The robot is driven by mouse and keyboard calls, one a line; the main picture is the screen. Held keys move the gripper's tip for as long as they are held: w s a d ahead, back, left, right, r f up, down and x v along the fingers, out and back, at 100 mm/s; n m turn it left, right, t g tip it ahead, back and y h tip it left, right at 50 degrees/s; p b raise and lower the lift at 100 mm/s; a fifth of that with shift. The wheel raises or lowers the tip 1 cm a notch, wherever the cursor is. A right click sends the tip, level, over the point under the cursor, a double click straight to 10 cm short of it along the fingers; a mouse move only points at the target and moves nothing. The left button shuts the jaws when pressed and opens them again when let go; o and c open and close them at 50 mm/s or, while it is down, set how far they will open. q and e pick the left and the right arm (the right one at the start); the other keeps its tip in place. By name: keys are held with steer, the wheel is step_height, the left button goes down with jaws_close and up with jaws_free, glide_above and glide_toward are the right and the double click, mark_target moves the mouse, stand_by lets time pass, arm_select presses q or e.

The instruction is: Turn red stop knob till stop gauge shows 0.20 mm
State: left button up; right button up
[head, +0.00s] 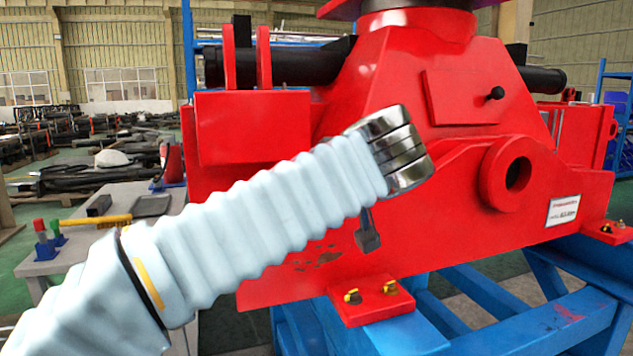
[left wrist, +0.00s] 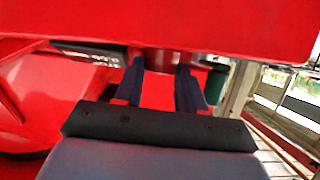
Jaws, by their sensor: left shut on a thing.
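My left arm comes in from the left in the head view, and part of my left gripper (head: 368,236) shows below its wrist, in front of the red machine body (head: 450,230). In the left wrist view, the two dark fingers of my left gripper (left wrist: 160,88) stand apart with a red piece, the red stop knob (left wrist: 158,94), between them. The gripper is shut on it. A dark strip with pale characters, apparently the stop gauge (left wrist: 90,53), is left of the fingers. Its reading is too blurred to tell. My right gripper is not in view.
The red machine stands on a blue frame (head: 500,312). A grey table (head: 60,264) at the left holds a yellow bar (head: 95,222) and small red and green pieces. A red overhang (left wrist: 180,25) lies close beyond the fingers in the wrist view.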

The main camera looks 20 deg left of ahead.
arm_select(q)
steer(key=shift+w+d+r+n+g+y, duration=0.1)
steer(key=shift+w+d+n+g+y, duration=0.1)
steer(key=shift+n+g+y, duration=0.55)
steer(key=shift+w+d+r+n+g+y+p, duration=0.1)
steer(key=shift+n+g+y+p, duration=0.8)
steer(key=shift+n+y, duration=0.2)
steer(key=shift+n+g, duration=0.25)
steer(key=shift+n, duration=0.2)
steer(key=shift+f, duration=0.2)
steer(key=o, duration=0.8)
